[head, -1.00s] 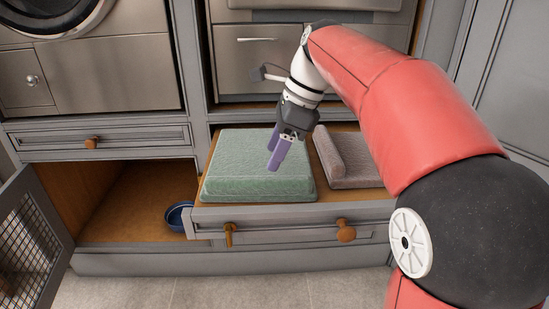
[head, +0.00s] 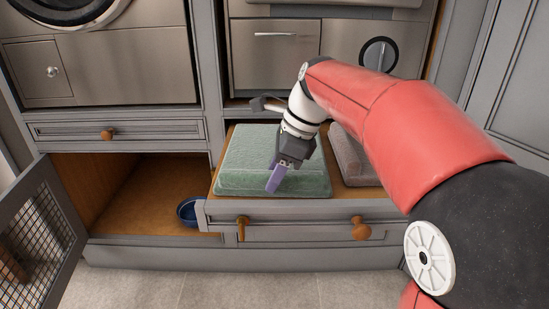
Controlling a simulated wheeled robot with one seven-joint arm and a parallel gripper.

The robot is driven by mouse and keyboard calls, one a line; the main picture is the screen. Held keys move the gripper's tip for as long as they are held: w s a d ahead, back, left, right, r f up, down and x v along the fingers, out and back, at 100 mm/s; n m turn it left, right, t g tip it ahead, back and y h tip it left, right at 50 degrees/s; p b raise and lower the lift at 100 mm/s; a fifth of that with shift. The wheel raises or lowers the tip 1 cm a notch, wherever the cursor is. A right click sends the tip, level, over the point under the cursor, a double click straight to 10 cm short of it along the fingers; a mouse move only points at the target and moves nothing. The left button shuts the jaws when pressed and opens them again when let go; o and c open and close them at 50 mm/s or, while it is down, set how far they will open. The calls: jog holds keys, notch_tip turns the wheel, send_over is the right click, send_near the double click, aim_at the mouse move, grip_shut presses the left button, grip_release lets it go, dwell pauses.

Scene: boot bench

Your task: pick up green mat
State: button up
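The green mat (head: 240,160) is a thick, soft-looking folded block lying in the pulled-out drawer (head: 300,205), on its left side. My gripper (head: 275,180) points down at the front right part of the mat. One purple finger shows against the mat's front edge. The other finger is hidden behind the dark gripper body, so its opening and any grip on the mat cannot be seen. The mat appears to lie flat in the drawer.
A grey-brown folded mat (head: 350,160) lies to the right in the same drawer. A blue bowl (head: 188,211) sits in the open cabinet at lower left. A mesh door (head: 40,235) stands open at far left. The floor in front is clear.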

jog(key=c, duration=0.7)
jog(key=shift+c, duration=0.6)
jog(key=shift+r, duration=0.15)
